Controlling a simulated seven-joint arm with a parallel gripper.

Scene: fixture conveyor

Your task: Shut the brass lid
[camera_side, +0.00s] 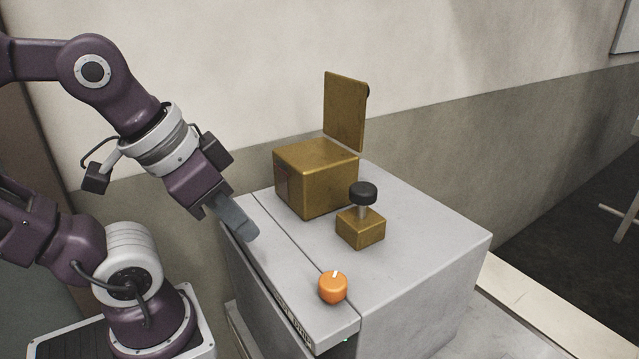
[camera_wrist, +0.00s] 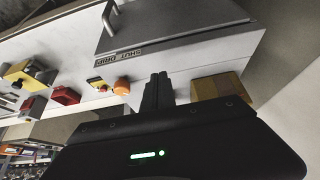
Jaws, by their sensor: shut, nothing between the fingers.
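The brass lid (camera_side: 345,112) is a flat plate standing upright at the back edge of the brass box (camera_side: 315,178), with a dark round part behind its upper edge. The box's top looks closed and flat. My gripper (camera_side: 248,234) is shut and empty, pointing down beside the cabinet's left edge, in front of and apart from the box. In the wrist view my gripper (camera_wrist: 158,78) shows dark fingers together, and what looks like the brass box (camera_wrist: 222,86) is to their right. The lid cannot be made out there.
The grey cabinet (camera_side: 420,250) bears a brass block with a black knob (camera_side: 363,192) right of the box, and an orange knob (camera_side: 333,288) near its front edge. The wrist view also shows a red block (camera_wrist: 66,96) and a yellow block (camera_wrist: 28,74) at left.

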